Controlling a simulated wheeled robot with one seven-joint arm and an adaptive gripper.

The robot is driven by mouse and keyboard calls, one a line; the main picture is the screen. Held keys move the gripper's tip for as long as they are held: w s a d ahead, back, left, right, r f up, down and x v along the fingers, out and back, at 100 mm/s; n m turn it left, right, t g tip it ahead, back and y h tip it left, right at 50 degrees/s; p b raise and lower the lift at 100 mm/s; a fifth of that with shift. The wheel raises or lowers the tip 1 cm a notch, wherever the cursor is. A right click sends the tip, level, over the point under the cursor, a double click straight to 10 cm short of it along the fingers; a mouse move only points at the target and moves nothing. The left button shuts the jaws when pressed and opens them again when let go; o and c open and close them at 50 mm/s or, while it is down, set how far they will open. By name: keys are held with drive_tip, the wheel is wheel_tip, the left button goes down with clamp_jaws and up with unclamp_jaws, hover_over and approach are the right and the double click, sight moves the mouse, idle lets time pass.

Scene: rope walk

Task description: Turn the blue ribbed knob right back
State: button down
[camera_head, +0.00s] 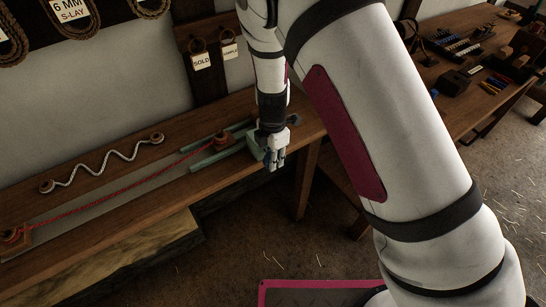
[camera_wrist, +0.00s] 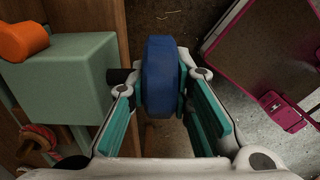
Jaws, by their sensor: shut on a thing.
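The blue ribbed knob (camera_wrist: 161,80) sits on a short dark shaft at the side of a pale green box (camera_wrist: 70,85). In the wrist view my gripper (camera_wrist: 162,100) has a finger on each side of the knob and is shut on it. In the head view my gripper (camera_head: 274,160) points down at the front of the green box (camera_head: 256,146), at the right part of the bench. There the knob is mostly hidden by the fingers. Any mark showing how far the knob is turned cannot be made out.
The wooden bench (camera_head: 120,215) carries a red rope (camera_head: 120,188) stretched along a grey strip and a wavy white rope (camera_head: 100,165). A second bench (camera_head: 470,95) with tools stands at right. Floor is open between benches.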

drive_tip(key=shift+a, duration=0.1)
drive_tip(key=t+h+p, duration=0.2)
drive_tip(key=h, duration=0.1)
drive_tip(key=shift+s+a+p, duration=0.15)
drive_tip(key=shift+s+p, duration=0.05)
drive_tip(key=shift+p, duration=0.15)
drive_tip(key=t+h, duration=0.1)
drive_tip(key=h, duration=0.1)
drive_tip(key=t+h+p, duration=0.1)
drive_tip(key=t+h, duration=0.1)
drive_tip(key=shift+w+f, duration=0.1)
drive_tip(key=shift+f, duration=0.1)
drive_tip(key=t+h+b, duration=0.2)
drive_tip(key=h, duration=0.1)
drive_tip(key=t+h, duration=0.1)
drive_tip(key=shift+w+a+f+b, duration=0.1)
drive_tip(key=shift+w+f+b, duration=0.05)
drive_tip(key=shift+f+b, duration=0.2)
drive_tip(key=t+h+b, duration=0.1)
drive_tip(key=h+b, duration=0.1)
drive_tip(key=shift+t+h+b, duration=0.3)
drive_tip(key=shift+h+b, duration=0.05)
drive_tip(key=shift+h, duration=0.05)
drive_tip(key=shift+t+h+b, duration=0.3)
drive_tip(key=shift+h+b, duration=0.4)
drive_tip(key=shift+r, duration=0.1)
drive_tip(key=c, duration=1.7)
unclamp_jaws()
